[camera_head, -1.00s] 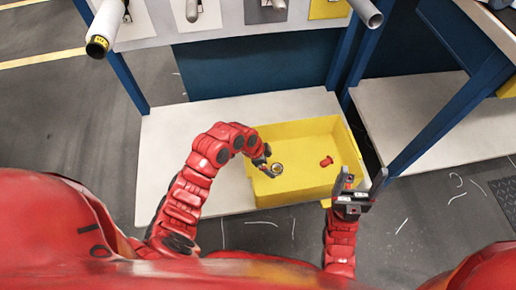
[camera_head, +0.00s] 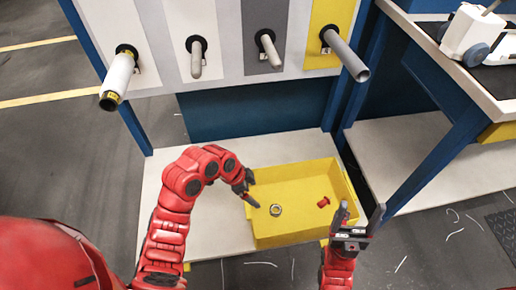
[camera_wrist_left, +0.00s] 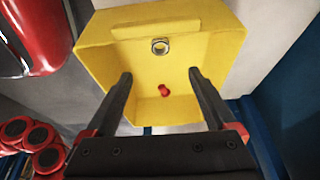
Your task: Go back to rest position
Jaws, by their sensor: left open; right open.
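My left gripper (camera_head: 250,192) is at the left rim of the yellow bin in the head view. In the left wrist view its two fingers (camera_wrist_left: 160,85) are spread apart with nothing between them, and the bin lies beyond them. My right gripper (camera_head: 362,222) is open and empty, fingers pointing up, in front of the bin's right front corner. No object is held by either gripper.
The yellow bin (camera_head: 262,242) stands on a white low shelf (camera_head: 215,225). It holds a metal ring (camera_head: 276,210) and a red spool-like part (camera_head: 323,202). A rack with several pegs (camera_head: 268,45) rises behind. A blue-legged table (camera_head: 440,130) stands at right.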

